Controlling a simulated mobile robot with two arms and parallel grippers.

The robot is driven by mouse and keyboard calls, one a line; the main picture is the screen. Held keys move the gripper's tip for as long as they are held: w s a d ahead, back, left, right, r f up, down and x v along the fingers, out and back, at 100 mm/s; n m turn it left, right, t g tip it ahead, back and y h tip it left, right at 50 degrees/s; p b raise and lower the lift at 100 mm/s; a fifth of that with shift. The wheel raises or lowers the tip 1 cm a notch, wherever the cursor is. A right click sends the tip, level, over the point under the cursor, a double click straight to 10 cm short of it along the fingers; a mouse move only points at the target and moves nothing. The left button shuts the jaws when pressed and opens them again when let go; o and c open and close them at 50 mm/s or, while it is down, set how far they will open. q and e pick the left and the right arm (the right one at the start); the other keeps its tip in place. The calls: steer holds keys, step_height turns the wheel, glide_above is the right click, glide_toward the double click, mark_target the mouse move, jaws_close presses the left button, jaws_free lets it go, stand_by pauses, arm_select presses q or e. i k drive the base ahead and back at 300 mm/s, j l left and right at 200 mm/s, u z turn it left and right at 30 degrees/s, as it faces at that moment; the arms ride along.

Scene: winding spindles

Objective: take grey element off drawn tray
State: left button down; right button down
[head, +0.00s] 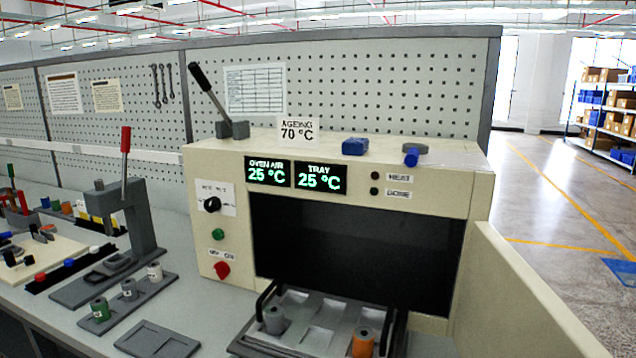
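The tray (318,313) is drawn out of the dark opening of the ageing oven (470,190) at the bottom of the head view. A grey cylindrical element (274,320) stands upright on the tray's left part. Dark curved bars rise at both sides of the tray. Neither of my grippers shows in the head view.
Left of the oven, a rack (128,305) holds green, grey and white elements, with an empty dark grey plate (158,340) in front. A lever press (130,215) stands behind. A beige panel (520,300) bounds the oven's right side. Both displays read 25 °C.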

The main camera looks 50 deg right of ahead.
mark_target(273, 313)
steer(key=i+j, duration=0.35)
steer(key=i+j+z, duration=0.15)
steer(key=z, duration=1.8)
steer(key=k+z, duration=0.25)
steer(key=z, duration=0.15)
